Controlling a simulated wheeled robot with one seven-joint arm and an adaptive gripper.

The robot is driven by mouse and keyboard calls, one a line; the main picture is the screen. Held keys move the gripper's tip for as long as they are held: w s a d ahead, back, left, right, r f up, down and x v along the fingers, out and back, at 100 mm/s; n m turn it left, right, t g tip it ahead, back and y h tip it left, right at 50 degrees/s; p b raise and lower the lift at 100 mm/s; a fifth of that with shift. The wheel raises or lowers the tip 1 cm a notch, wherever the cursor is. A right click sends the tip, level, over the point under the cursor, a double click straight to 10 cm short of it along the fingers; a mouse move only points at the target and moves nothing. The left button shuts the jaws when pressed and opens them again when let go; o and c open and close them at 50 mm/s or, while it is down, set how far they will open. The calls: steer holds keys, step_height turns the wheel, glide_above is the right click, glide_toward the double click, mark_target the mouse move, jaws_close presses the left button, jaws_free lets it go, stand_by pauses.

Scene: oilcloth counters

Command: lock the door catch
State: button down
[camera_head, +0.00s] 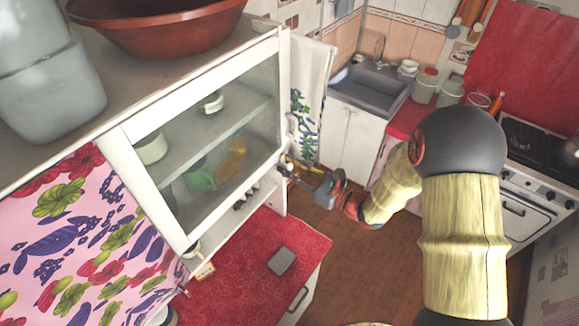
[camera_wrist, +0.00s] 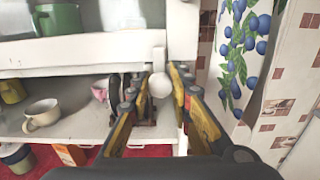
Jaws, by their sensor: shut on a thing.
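The door catch is a small white round knob (camera_wrist: 160,85) on the white cabinet frame in the wrist view, below a short white upright piece. My gripper (camera_wrist: 156,88) has its yellow and black fingers on either side of this knob and is shut on it. In the head view, my gripper (camera_head: 304,172) is at the lower right corner of the cabinet. There the knob is too small to make out. The glass cabinet door (camera_head: 222,135) lies flat along the cabinet front and looks closed.
Cups and a green pot (camera_head: 200,177) stand behind the glass. An open shelf below holds a cream mug (camera_wrist: 42,113). A red-covered counter (camera_head: 240,262) lies underneath. A blue-flowered curtain (camera_wrist: 240,45) hangs right of the cabinet. Brown floor (camera_head: 345,265) lies clear below my arm.

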stand_by(0.3)
steer(key=c, duration=1.6)
jaws_free()
steer(key=v, duration=1.2)
